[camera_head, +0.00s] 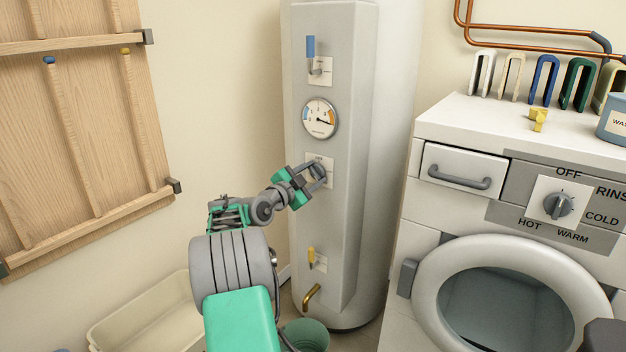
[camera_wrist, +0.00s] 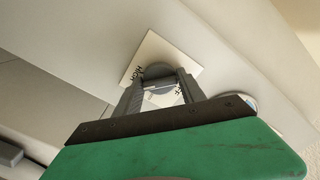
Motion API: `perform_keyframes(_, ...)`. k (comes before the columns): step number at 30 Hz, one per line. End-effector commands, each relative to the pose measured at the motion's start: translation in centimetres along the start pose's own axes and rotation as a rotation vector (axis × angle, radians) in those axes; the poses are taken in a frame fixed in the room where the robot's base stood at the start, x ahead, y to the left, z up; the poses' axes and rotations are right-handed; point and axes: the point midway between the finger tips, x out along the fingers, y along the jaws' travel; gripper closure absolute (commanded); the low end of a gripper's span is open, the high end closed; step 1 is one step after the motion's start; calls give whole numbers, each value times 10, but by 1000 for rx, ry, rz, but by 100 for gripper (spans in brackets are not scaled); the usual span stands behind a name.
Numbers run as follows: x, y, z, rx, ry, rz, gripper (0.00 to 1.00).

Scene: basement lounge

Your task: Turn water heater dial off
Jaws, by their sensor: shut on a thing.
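The water heater (camera_head: 350,215) is a tall pale cylinder with a flat front panel. Its dial (camera_head: 318,172) sits on a small white plate in the middle of the panel, below a round gauge (camera_head: 320,118). My gripper (camera_head: 318,176) is at the dial with its fingers on either side of it. In the wrist view the gripper (camera_wrist: 160,85) is shut on the grey dial (camera_wrist: 158,72), and the word HIGH shows on the plate (camera_wrist: 150,50). Other lettering there is partly hidden by the fingers, so the dial's setting cannot be read.
A blue-handled lever (camera_head: 311,47) is above the gauge. A yellow valve (camera_head: 311,256) and brass spout (camera_head: 311,297) are below, over a green bucket (camera_head: 306,335). A washing machine (camera_head: 395,315) stands close on the right. A beige tub (camera_head: 140,318) lies at lower left.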

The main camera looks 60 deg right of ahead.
Motion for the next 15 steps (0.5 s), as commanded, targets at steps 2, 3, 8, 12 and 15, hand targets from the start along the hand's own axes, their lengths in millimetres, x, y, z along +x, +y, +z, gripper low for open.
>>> perform_keyframes(2,0,2,2,-71,-1,2,93)
perform_keyframes(3,0,2,1,-108,-1,2,93)
perform_keyframes(8,0,1,1,-261,-1,2,93)
perform_keyframes(12,0,1,0,-394,-2,3,93)
perform_keyframes(15,0,1,0,-490,-2,3,93)
